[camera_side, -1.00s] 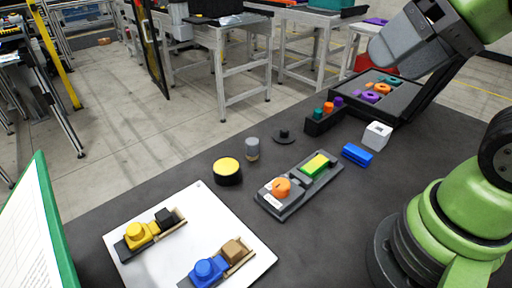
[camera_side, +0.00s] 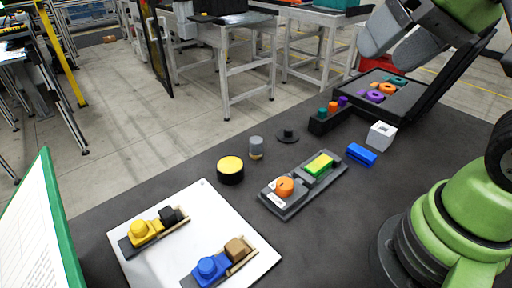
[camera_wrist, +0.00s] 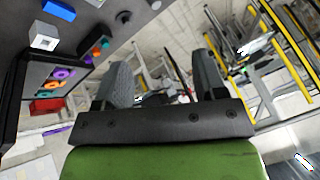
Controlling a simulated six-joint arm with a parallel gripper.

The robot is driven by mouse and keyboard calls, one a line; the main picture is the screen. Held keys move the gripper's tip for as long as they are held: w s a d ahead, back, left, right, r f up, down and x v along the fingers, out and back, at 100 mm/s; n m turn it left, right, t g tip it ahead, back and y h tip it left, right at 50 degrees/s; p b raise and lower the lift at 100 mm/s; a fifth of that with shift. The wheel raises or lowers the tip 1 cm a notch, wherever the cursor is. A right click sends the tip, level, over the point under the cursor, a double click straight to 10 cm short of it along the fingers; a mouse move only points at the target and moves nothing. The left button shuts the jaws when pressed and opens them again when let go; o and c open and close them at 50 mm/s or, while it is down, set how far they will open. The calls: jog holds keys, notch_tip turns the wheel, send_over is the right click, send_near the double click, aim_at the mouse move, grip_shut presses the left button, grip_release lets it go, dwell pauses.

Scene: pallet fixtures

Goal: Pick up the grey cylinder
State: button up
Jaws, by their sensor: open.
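The grey cylinder (camera_side: 256,148) stands upright on the dark table in the side view, behind and to the right of the round yellow-topped black button. It has a pale band near its lower part. A small grey thing (camera_wrist: 155,4) at the top edge of the wrist view may be the same cylinder, but it is cut off. My gripper (camera_side: 387,48) is high at the upper right of the side view, well above the table and far to the right of the cylinder. In the wrist view my gripper (camera_wrist: 165,80) shows its two fingers apart with nothing between them.
Near the cylinder are the yellow-topped button (camera_side: 230,168), a black knobbed disc (camera_side: 287,136) and a grey fixture (camera_side: 291,203). A black peg holder (camera_side: 322,123), white block (camera_side: 381,135), blue block (camera_side: 361,154) and open case (camera_side: 416,99) stand right. A white board (camera_side: 213,204) lies in front.

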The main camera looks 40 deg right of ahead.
jog(key=w+f+m+g+h, duration=0.2)
jog(key=w, duration=0.6)
jog(key=m+g+h, duration=0.1)
jog(key=m+h, duration=0.1)
send_over(256, 141)
jog(key=s+a, duration=0.2)
jog(key=s, duration=0.1)
notch_tip(256, 141, down, 17)
jog(key=shift+h, duration=0.3)
jog(key=x, duration=0.4)
jog(key=a+x, duration=0.1)
jog(key=x, duration=0.1)
jog(key=shift+w+f, duration=0.15)
jog(key=shift+f, duration=0.1)
jog(key=shift+s+x, duration=0.15)
jog(key=shift+x, duration=1.4)
jog(key=shift+s+x, duration=0.1)
jog(key=shift+x, duration=1.45)
jog(key=shift+f, duration=0.1)
jog(key=shift+c, duration=0.5)
jog(key=c, duration=1)
jog(key=shift+o, duration=0.2)
